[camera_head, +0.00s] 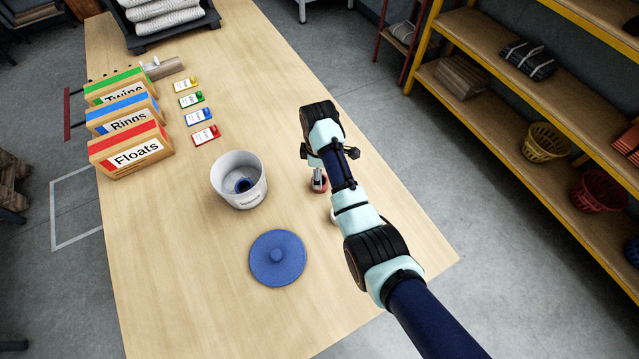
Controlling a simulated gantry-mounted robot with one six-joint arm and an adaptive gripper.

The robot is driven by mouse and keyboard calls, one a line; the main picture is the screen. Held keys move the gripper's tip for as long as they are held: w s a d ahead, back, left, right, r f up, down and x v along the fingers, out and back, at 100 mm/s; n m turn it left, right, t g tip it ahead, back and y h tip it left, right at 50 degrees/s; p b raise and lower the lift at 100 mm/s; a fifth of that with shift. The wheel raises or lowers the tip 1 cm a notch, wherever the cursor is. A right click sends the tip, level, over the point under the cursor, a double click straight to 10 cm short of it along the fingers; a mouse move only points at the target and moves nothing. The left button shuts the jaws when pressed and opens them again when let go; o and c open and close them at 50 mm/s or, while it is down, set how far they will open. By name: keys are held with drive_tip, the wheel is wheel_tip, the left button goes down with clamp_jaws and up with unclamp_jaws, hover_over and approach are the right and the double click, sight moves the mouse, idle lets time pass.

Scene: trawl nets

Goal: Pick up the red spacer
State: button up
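A small red round piece, which looks like the red spacer (319,186), is at the right side of the wooden table. My gripper (317,174) points down right at it, and its fingers overlap the piece in the picture. My arm and wrist cover much of this spot. The fingers are too small and too hidden to tell whether they are open or shut, or whether they touch the red piece.
A white bucket (240,198) with a blue thing inside stands left of my gripper. A blue round lid (278,258) lies in front of it. Boxes labelled Twine, Rings and Floats (131,152) and coloured cards (206,135) are farther left. A pale object's edge (333,216) shows beside my arm.

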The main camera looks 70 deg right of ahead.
drive_tip(key=f, duration=0.2)
drive_tip(key=f+b, duration=0.1)
drive_tip(key=f, duration=0.2)
drive_tip(key=shift+s+a+b, duration=0.15)
drive_tip(key=shift+s+b, duration=0.05)
drive_tip(key=shift+b, duration=0.1)
drive_tip(key=c, duration=1.3)
drive_tip(key=shift+o, duration=0.2)
drive_tip(key=shift+r, duration=0.15)
wheel_tip(320, 180, up, 20)
drive_tip(key=p, duration=1)
